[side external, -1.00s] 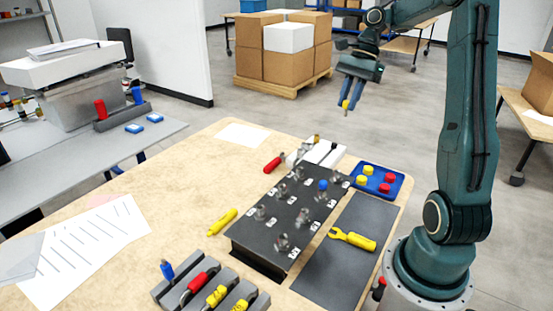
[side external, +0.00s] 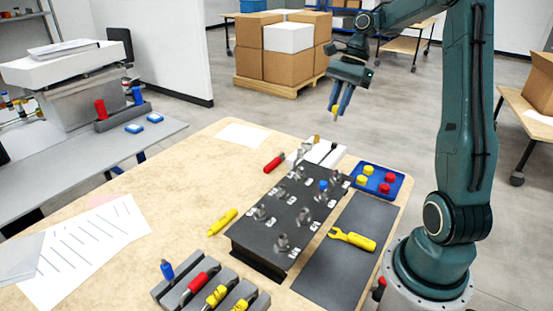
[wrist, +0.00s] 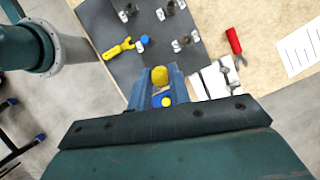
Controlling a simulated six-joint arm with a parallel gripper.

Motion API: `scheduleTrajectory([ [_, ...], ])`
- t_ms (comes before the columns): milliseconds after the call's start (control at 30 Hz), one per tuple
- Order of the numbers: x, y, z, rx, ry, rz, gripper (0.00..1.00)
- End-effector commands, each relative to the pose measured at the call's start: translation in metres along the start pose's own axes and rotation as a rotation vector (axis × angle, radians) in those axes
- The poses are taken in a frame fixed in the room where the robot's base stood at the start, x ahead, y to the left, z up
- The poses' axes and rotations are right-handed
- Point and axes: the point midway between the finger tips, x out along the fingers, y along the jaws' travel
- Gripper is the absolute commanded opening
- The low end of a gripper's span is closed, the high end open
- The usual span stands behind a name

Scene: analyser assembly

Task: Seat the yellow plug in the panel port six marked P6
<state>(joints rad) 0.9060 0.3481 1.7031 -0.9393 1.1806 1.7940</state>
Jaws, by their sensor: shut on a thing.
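My gripper (side external: 340,102) is shut on the yellow plug (side external: 335,111), high above the far end of the table. The yellow plug also shows between the fingertips in the wrist view (wrist: 159,75). The black panel (side external: 263,231) lies tilted on the table, nearer the camera than the gripper, with several metal ports and small white labels. A blue plug (side external: 323,185) sits at one of its ports, and also shows in the wrist view (wrist: 145,40). The label texts are too small to read, so I cannot tell which port is P6. The plug is clear of the panel.
A blue tray (side external: 399,188) with yellow and red pieces stands right of the panel's far end. A yellow wrench (side external: 352,239) lies on a dark mat (side external: 326,270). A red-handled tool (side external: 274,164), a yellow tool (side external: 222,222) and a grey rack (side external: 256,303) lie around the panel.

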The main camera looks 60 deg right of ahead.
Motion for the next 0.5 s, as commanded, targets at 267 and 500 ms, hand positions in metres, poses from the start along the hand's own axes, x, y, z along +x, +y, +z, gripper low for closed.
scheduleTrajectory([
  [267,0.055,-0.026,0.039,0.001,-0.001,0.004,0.00],
  [500,0.112,-0.040,0.074,0.002,0.000,0.004,0.00],
])
